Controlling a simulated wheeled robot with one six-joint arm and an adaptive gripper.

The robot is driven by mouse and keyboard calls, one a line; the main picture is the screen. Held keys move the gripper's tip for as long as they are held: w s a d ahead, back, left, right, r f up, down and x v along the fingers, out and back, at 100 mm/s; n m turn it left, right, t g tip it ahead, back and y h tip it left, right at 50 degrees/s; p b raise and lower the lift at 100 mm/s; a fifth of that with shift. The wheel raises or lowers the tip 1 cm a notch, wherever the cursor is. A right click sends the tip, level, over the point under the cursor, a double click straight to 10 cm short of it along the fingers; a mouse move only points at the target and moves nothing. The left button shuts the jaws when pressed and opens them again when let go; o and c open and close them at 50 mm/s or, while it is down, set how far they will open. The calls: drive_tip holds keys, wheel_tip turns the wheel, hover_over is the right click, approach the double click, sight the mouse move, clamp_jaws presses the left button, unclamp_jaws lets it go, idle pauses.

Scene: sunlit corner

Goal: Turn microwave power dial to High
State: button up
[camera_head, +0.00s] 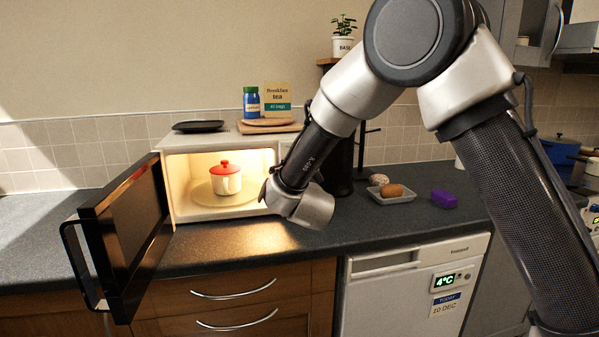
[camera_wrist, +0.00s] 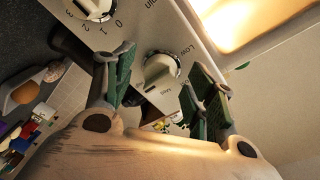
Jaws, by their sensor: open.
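The microwave (camera_head: 190,143) stands on the counter, its door (camera_head: 130,230) swung open to the left and its inside lit. In the wrist view, the pale round power dial (camera_wrist: 161,68) is on the panel, with a "Low" label beside it and another label partly hidden. I cannot tell where its pointer sits. My gripper (camera_wrist: 163,72) is open, with one green-padded finger on each side of the dial. Contact is not clear. In the head view, my gripper (camera_head: 268,190) is at the microwave's right front and hides the dial.
A second numbered dial (camera_wrist: 95,8) is close by on the panel. A tray with food (camera_head: 391,193) and a purple block (camera_head: 444,199) lie to the right. The counter in front is clear.

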drive_tip(key=s+d, duration=0.1)
drive_tip(key=s, duration=1)
drive_tip(key=shift+s+d, duration=0.3)
drive_tip(key=shift+d, duration=0.05)
